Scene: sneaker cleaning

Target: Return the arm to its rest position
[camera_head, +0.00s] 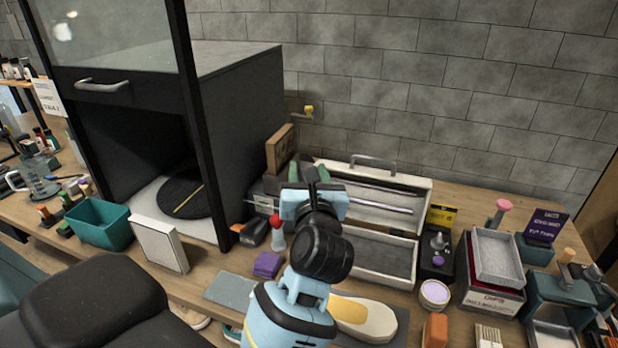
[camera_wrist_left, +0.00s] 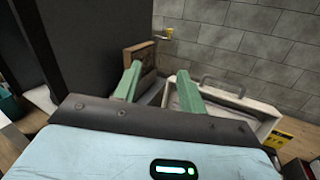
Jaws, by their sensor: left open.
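My left gripper (camera_head: 308,176) is raised over the middle of the workbench, in front of the open grey case (camera_head: 400,268). In the left wrist view its two green fingers (camera_wrist_left: 158,86) stand wide apart with nothing between them. My blue and black left arm rises from the bottom centre of the head view and hides part of the bench. A pale sole-shaped piece with a yellow patch (camera_head: 378,320) lies just right of the arm, partly hidden by it. My right gripper is not in view.
A black cabinet with a raised glass door (camera_head: 240,130) stands left. A wooden block (camera_head: 280,150) is behind the gripper. A teal bin (camera_head: 101,226), a white box (camera_head: 158,246), a purple block (camera_head: 267,265) and a grey tray (camera_head: 498,258) crowd the bench. The space above is clear.

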